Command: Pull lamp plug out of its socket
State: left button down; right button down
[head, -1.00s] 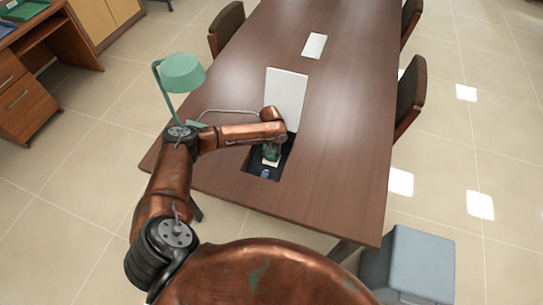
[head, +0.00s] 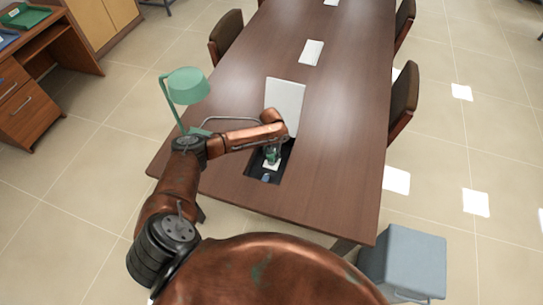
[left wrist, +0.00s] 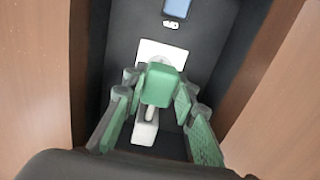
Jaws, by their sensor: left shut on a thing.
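The green lamp (head: 188,86) stands at the left edge of the table, and its grey cord runs toward the table's recess. My left gripper (head: 272,154) reaches down into the dark recess. In the left wrist view, its green-padded fingers (left wrist: 160,100) stand on either side of the green lamp plug (left wrist: 161,84) and are shut on it. A white piece (left wrist: 145,128) shows below the plug. The white socket plate (left wrist: 160,52) lies just behind the plug and is partly covered by it. I cannot tell whether the plug's pins are in the socket. My right gripper is not in view.
The recess walls (left wrist: 88,65) are close around the gripper. A blue item (left wrist: 177,8) lies in the recess. The raised lid (head: 285,100) stands behind it. The brown tabletop (head: 338,150) is clear to the right. Chairs (head: 404,95) and a grey bin (head: 403,262) stand nearby.

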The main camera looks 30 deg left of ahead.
pick_arm(q)
jog(key=shift+w+r, duration=0.15)
jog(key=shift+r, duration=0.1)
jog(key=c, duration=1.8)
grip_release()
jog(key=shift+o, duration=1.1)
jog(key=shift+f, duration=0.1)
notch_tip(320, 180, up, 12)
